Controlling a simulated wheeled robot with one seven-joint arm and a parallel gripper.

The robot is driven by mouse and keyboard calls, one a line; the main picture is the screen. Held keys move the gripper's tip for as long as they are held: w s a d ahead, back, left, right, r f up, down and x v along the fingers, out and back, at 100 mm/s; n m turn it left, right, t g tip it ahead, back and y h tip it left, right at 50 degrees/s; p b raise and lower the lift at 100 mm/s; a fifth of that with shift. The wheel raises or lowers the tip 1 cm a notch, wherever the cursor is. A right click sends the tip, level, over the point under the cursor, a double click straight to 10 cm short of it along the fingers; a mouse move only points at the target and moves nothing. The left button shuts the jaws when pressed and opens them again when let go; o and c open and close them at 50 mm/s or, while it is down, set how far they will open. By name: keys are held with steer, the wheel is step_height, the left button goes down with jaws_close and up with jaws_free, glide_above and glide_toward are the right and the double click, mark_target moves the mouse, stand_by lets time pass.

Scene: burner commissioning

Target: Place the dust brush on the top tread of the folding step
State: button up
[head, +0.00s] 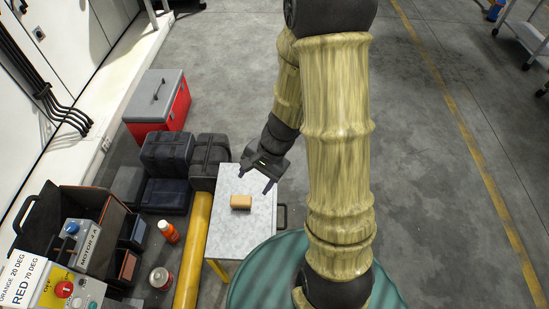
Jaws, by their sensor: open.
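A small tan block-shaped item (241,202), which may be the dust brush, lies on a pale grey, speckled flat top (226,242). No bristles can be made out on it. This top has a yellow leg below and a dark handle at its right side; I cannot tell whether it is the folding step's top tread. My gripper (255,182) is open and empty, with its fingers pointing down just above and beyond the tan item, apart from it. No other brush or step is clearly visible.
A yellow pipe (194,250) runs along the top's left side. Black cases (167,152), a red-and-grey cooler box (157,98), an orange bottle (168,232), a tin (160,278) and control boxes (80,240) crowd the left. The floor (440,190) at right is clear.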

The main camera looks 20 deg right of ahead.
steer(key=s+d+r+n+t+h, duration=0.2)
steer(key=s+d+r+n+h, duration=0.1)
steer(key=r+n, duration=0.7)
steer(key=shift+d+r+h, duration=0.4)
steer(key=shift+d+h, duration=0.2)
steer(key=shift+h, duration=0.1)
steer(key=shift+s, duration=0.1)
